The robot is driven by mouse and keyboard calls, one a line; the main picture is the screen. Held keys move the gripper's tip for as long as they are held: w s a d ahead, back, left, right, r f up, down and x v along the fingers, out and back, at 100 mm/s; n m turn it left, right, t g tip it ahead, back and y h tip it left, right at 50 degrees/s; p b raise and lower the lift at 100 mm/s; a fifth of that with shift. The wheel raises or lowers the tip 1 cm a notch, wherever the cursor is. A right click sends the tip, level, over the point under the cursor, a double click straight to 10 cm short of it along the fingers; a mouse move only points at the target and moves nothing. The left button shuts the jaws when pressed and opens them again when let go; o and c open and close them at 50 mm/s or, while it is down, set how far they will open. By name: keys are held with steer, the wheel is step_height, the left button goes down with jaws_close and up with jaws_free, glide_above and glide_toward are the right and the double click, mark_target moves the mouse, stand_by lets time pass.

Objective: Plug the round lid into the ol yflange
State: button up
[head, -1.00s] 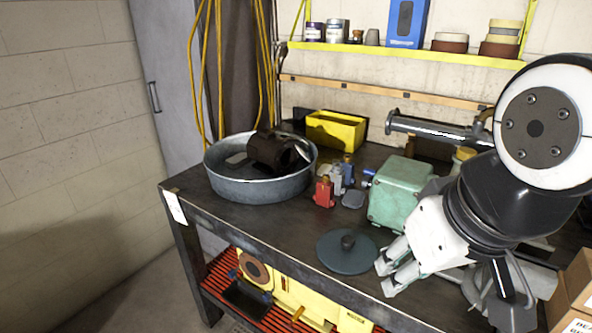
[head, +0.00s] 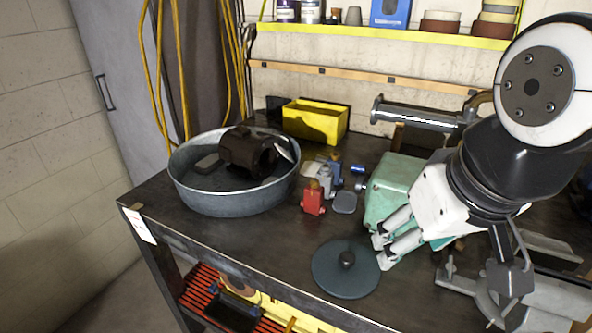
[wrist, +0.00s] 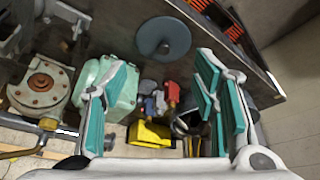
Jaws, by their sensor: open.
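The round lid (head: 346,272) is a flat dark blue-grey disc with a small black knob, lying on the bench near its front edge. In the wrist view the lid (wrist: 164,38) is beyond the fingertips, at top centre. My gripper (head: 382,250) is open and empty, just right of the lid and apart from its knob; its fingers (wrist: 163,75) are spread wide in the wrist view. A dark brown hollow cylindrical part (head: 248,152) lies in a round metal tub (head: 230,200) at the left. I cannot tell whether it is the oily flange.
A green box-shaped housing (head: 396,180) stands behind my gripper. Small red (head: 313,198) and blue-grey parts stand between tub and housing. A yellow bin (head: 315,120) and a flanged grey pipe (head: 420,115) are at the back. The bench (head: 250,240) is clear left of the lid.

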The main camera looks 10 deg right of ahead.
steer(key=w+f+m+g, duration=0.1)
steer(key=w+f+g, duration=0.15)
steer(key=w, duration=0.65)
steer(key=g, duration=0.2)
glide_above(348, 256)
step_height(348, 256, down, 8)
steer(key=shift+a+r+m, duration=0.1)
steer(key=shift+a+m, duration=0.15)
steer(key=shift+m, duration=0.15)
step_height(348, 256, down, 9)
steer(key=shift+r+b, duration=0.2)
steer(key=shift+b, duration=0.25)
steer(key=shift+d+f, duration=0.15)
steer(key=shift+f, duration=1.15)
steer(key=shift+d+f, duration=0.1)
steer(key=shift+f, duration=1.2)
